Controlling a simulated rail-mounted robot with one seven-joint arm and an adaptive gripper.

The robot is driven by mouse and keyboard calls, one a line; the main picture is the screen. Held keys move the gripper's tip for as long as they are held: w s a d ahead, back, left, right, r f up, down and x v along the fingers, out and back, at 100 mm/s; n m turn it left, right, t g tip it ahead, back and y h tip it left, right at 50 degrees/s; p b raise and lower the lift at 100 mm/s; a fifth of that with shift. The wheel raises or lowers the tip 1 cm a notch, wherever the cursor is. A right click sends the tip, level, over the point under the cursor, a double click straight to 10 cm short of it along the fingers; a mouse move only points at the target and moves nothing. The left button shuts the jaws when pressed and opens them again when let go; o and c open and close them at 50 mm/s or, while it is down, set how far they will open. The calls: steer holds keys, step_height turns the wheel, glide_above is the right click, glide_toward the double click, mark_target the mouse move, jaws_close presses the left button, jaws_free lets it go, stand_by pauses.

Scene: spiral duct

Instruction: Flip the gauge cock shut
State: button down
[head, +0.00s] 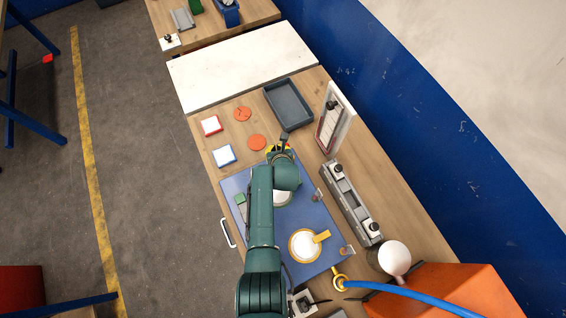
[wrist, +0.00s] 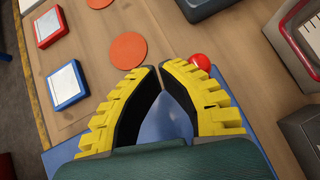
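A round white-faced item with a yellow rim (head: 304,246) lies on the blue mat in the head view. A short yellow lever-like bar (head: 321,236) sits at its right edge. I cannot tell for sure whether this is the gauge cock. My gripper (head: 281,148) is beyond the mat's far end, well apart from that bar. In the wrist view my gripper's yellow fingers (wrist: 157,69) nearly meet at the tips, with nothing seen between them. A red ball (wrist: 199,61) shows just beside the right finger; what it belongs to is hidden.
The blue mat (head: 328,221) is partly covered by my arm. A grey tray (head: 289,103), orange discs (head: 257,142), a red-edged box (head: 211,125) and a blue-edged box (head: 224,155) lie beyond. A grey rail unit (head: 352,204) and upright framed panel (head: 334,120) stand right. A blue hose (head: 410,293) runs front right.

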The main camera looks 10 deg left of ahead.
steer(key=v, duration=1.1)
steer(key=shift+s+r, duration=0.1)
